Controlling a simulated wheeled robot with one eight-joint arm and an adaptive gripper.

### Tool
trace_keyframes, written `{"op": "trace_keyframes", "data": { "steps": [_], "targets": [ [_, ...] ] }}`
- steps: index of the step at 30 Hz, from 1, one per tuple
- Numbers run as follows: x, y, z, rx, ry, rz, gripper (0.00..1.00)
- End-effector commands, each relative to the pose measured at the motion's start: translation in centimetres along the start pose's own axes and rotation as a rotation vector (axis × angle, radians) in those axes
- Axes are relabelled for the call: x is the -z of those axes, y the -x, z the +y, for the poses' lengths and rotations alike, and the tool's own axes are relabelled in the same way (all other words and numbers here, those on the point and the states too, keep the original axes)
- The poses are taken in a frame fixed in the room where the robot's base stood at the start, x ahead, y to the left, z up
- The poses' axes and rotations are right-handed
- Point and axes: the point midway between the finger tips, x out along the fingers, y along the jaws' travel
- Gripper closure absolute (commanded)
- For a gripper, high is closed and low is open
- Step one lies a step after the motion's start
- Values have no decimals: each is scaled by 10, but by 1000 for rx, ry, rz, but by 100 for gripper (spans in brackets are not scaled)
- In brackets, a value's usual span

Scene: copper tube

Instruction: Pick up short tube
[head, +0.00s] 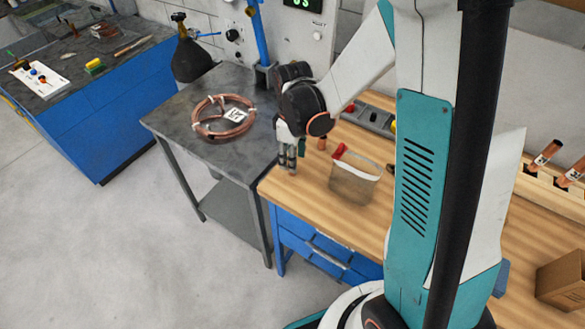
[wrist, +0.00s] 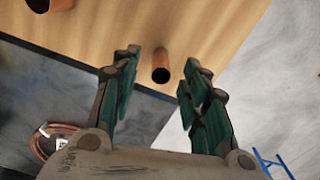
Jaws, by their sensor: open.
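A short copper tube (wrist: 160,61) stands on the wooden bench top in the wrist view, with its dark open end facing my camera. My gripper (wrist: 163,58) is open, with one green-padded finger on each side of the tube and gaps between. In the head view my gripper (head: 288,160) points down over the bench's near left corner; the tube beneath it is mostly hidden there. A second, wider copper tube (wrist: 50,4) shows at the top left of the wrist view, cut off by the frame.
The wooden bench (head: 300,195) also holds a bag-like container (head: 354,182) and a dark tray (head: 368,118) to the right of my gripper. A grey metal table (head: 180,125) with a copper coil (head: 222,117) stands left. A cardboard box (head: 562,283) sits far right.

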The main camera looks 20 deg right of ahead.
Motion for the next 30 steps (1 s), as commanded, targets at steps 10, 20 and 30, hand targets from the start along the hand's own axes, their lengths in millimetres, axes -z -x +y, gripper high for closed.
{"op": "trace_keyframes", "data": {
  "steps": [10,20,30],
  "targets": [
    [-1,-32,-1,0,0,0,59],
    [-1,-31,-1,0,0,0,97],
    [-1,-30,-1,0,0,0,100]
  ]
}}
